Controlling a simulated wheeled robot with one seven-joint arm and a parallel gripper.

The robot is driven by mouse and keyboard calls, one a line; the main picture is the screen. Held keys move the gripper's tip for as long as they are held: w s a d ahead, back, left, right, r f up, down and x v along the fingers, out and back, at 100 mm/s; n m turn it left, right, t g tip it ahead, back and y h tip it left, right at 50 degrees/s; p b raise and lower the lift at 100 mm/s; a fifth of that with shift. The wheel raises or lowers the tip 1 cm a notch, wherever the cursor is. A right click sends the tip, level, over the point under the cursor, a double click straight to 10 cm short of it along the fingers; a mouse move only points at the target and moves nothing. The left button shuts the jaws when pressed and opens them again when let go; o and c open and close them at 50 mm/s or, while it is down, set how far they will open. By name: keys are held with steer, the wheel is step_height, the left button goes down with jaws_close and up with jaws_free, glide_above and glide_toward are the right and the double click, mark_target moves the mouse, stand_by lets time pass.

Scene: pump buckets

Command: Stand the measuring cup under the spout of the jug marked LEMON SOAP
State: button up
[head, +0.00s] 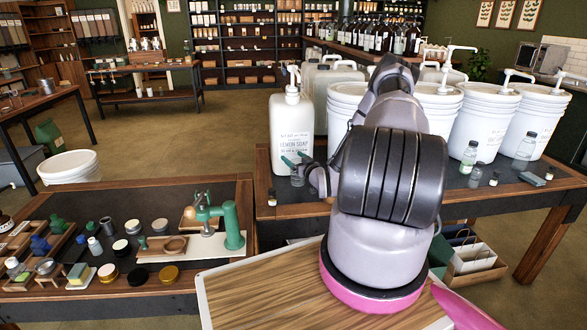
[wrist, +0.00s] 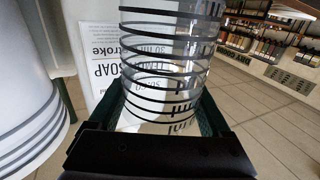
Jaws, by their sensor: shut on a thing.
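The white jug marked LEMON SOAP (head: 291,117) stands at the left end of the bucket table, with its pump on top. My gripper (head: 296,163) is in front of the jug's lower part, shut on the clear measuring cup (head: 297,180). In the wrist view, the measuring cup (wrist: 168,55) with black graduation lines is between the green fingers of my gripper (wrist: 160,112). The jug's label (wrist: 104,62) shows close behind and to the left of the cup. My arm hides part of the table, and I cannot tell whether the cup's base touches it.
White pump buckets (head: 484,122) stand right of my arm, and one bucket (wrist: 25,110) is close on the left in the wrist view. Small bottles (head: 469,157) stand before them. A left workbench holds a green press (head: 233,225) and jars.

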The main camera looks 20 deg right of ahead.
steer(key=shift+f, duration=1.7)
steer(key=shift+f, duration=0.1)
steer(key=o, duration=1.6)
steer(key=shift+c, duration=0.2)
